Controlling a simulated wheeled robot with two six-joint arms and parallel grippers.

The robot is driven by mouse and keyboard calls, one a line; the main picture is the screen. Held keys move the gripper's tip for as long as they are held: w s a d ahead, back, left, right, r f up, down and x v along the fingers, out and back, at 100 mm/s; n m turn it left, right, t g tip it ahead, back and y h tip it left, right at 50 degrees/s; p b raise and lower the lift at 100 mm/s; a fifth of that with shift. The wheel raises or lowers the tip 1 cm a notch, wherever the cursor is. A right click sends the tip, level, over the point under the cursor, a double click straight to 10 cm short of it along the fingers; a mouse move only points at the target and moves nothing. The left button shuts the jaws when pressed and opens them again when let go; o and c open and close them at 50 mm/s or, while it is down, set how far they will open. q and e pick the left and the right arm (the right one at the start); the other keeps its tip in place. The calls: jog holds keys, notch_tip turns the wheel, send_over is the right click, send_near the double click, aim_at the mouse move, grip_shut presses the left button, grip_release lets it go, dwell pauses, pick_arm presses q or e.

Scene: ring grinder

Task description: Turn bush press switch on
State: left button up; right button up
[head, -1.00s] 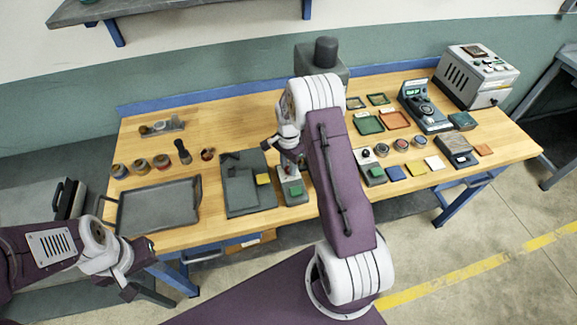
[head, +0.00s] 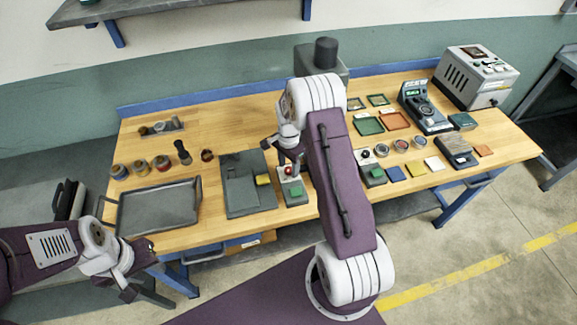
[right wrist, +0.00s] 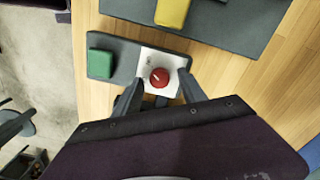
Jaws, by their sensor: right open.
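A grey switch box (head: 293,198) stands near the front middle of the workbench, with a green block and a white plate. On the plate sits a round red knob (right wrist: 160,77) with a pale mark; it also shows in the head view (head: 288,171). My right gripper (right wrist: 160,92) is open, its two dark fingers pointing at the plate on either side of the knob. Nothing is held, and I cannot tell whether the fingers touch the knob. My left gripper (head: 126,274) is off the bench's front left, its jaws unclear.
A dark plate with a yellow block (head: 263,179) lies left of the box. A similar box with a green block (head: 376,172) stands to the right. A grey tray (head: 160,208) lies front left. A grey-green machine (head: 325,58) stands behind my right arm.

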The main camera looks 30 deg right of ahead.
aim_at(288, 169)
notch_tip(288, 169, up, 9)
jog(key=b, duration=0.1)
jog(key=shift+f, duration=0.1)
dwell(0.4)
jog(key=s+a+r+n+t, duration=0.1)
jog(key=s+a+r+n, duration=0.2)
jog(key=s+a+r, duration=0.4)
jog(key=s+a+f+n, duration=0.4)
jog(key=s+f+n, duration=0.2)
jog(key=s+n, duration=0.5)
jog(key=shift+s+n, duration=0.3)
jog(key=shift+n, duration=0.1)
